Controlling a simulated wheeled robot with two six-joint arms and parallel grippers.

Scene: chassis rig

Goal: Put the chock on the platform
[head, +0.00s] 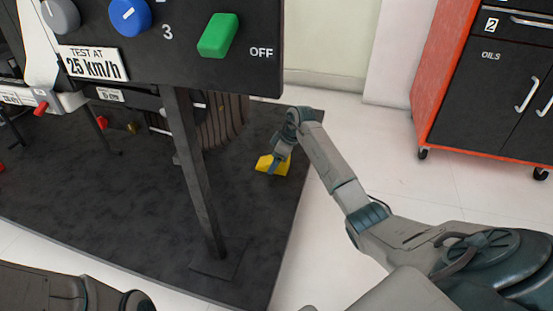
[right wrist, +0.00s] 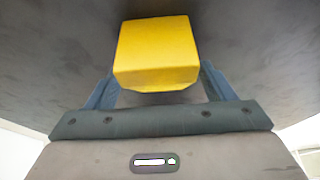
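The yellow chock (head: 281,168) is at the right part of the dark grey platform (head: 110,200), near its right edge. My right gripper (head: 274,164) reaches down to it and partly covers it. In the right wrist view, the chock (right wrist: 156,50) sits between the two blue fingers of the gripper (right wrist: 157,82), with a finger close against each side. The dark platform (right wrist: 60,50) fills the background there. I cannot tell whether the chock's underside touches the platform. My left gripper is out of view; only part of my left arm shows at the bottom left.
A dark control panel (head: 180,60) with knobs and a green switch (head: 218,35) stands on a post (head: 190,160) left of my right arm. A red and black tool cabinet (head: 480,100) stands at the right. Pale floor (head: 335,250) is clear beside the platform.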

